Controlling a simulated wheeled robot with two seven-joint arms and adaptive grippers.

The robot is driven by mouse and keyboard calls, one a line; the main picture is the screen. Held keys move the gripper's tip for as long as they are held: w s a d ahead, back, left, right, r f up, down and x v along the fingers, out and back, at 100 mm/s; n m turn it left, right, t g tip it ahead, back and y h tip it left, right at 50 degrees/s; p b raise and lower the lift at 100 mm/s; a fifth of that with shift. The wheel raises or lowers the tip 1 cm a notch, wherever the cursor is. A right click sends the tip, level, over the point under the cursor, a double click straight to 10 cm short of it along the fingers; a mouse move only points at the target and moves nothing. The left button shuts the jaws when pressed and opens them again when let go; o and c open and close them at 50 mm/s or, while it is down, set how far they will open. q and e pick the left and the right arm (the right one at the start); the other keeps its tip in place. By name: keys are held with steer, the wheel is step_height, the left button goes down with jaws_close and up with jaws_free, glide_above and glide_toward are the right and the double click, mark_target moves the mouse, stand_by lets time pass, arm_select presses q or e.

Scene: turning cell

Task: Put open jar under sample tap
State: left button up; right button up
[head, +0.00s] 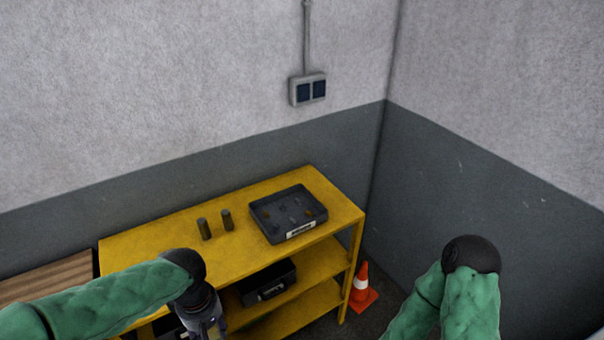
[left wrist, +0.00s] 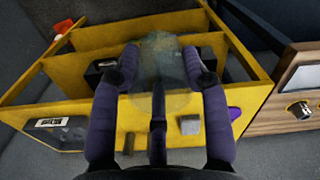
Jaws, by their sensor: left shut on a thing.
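In the left wrist view, a clear, faintly tinted see-through jar (left wrist: 162,50) sits between the purple fingers of my left gripper (left wrist: 165,72), which is shut on it. Its rim is too faint to tell whether it is open. No sample tap shows in either view.
A yellow shelf unit (head: 150,243) carries a dark tray (head: 262,232) with small parts and two dark cylinders (head: 204,229) on top. A black case (head: 266,284) lies on a lower shelf. An orange cone (head: 362,290) stands beside it. A wooden-fronted unit with a knob (left wrist: 300,110) is at right.

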arm_select(q)
steer(key=w+d+f+m+b, duration=0.2)
steer(key=w+f+m, duration=0.8)
steer(key=w+f, duration=0.2)
step_height(320, 180, down, 2)
steer(key=shift+d+f, duration=0.25)
steer(key=shift+d, duration=0.05)
